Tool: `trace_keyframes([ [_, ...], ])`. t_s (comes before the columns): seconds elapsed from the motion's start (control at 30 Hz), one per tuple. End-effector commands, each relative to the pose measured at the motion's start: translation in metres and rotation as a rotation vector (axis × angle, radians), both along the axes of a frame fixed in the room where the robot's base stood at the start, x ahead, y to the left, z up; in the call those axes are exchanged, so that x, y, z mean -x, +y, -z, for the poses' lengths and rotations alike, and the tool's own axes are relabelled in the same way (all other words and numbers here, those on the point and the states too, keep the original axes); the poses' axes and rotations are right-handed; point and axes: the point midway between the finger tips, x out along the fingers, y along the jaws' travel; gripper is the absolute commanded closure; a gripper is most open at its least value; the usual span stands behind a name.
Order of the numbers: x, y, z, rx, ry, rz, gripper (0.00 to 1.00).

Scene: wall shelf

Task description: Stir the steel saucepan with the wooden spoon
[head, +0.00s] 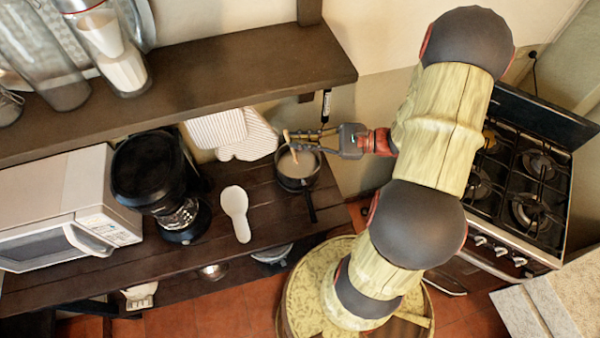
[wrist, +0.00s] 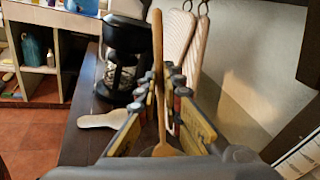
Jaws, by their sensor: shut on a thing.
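The steel saucepan (head: 298,184) sits on the dark wooden counter below the upper shelf, with a pale brownish content inside and its dark handle toward the front. My gripper (head: 296,140) is above the pan's back rim, reaching in from the right. It is shut on the wooden spoon (head: 287,138), which stands tilted with its lower end inside the pan's opening. In the wrist view the spoon (wrist: 158,60) runs upright between my fingers (wrist: 163,110).
A white spoon rest (head: 236,205) lies left of the pan. A black coffee maker (head: 152,170) and a microwave (head: 70,200) stand further left. Oven mitts (head: 250,140) hang behind. The upper shelf (head: 230,75) overhangs the counter's back. A gas stove (head: 520,180) is at right.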

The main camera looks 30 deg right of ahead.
Motion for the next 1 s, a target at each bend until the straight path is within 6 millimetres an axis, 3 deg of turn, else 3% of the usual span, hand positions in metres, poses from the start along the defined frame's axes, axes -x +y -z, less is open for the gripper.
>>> trace_keyframes([
  [0.23, 0.0, 0.0, -0.007, 0.0, 0.0, 0.0, 1.0],
  [0.7, 0.0, 0.0, -0.049, 0.001, -0.001, 0.0, 1.0],
  [1.0, 0.0, 0.0, -0.05, 0.0, 0.0, 0.0, 1.0],
])
